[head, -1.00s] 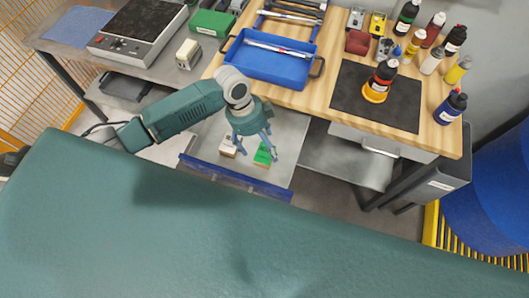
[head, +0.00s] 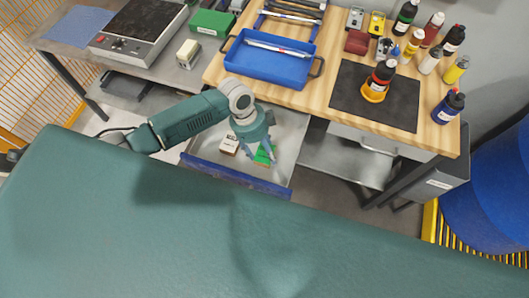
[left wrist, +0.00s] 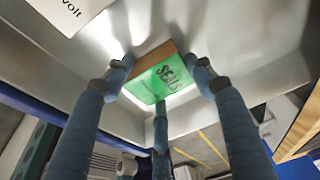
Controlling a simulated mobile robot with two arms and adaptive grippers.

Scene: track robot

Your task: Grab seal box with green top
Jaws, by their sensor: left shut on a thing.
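The seal box (left wrist: 157,76) has a green top marked "SEALS" and brown sides. In the head view the seal box (head: 261,158) is in the open drawer, partly hidden by my fingers. My left gripper (left wrist: 160,84) has its blue-grey fingers around the box and is shut on it. In the head view the left gripper (head: 263,150) points down into the drawer. I cannot tell whether the box still touches the drawer floor. My right gripper is not in view.
The drawer (head: 235,176) has a blue front edge. A white-topped box (head: 229,145) lies left of the seal box. The wooden worktop (head: 310,100) above carries a blue tray (head: 265,68), a dark mat (head: 400,112) and several bottles. A grey shelf (head: 345,160) is at right.

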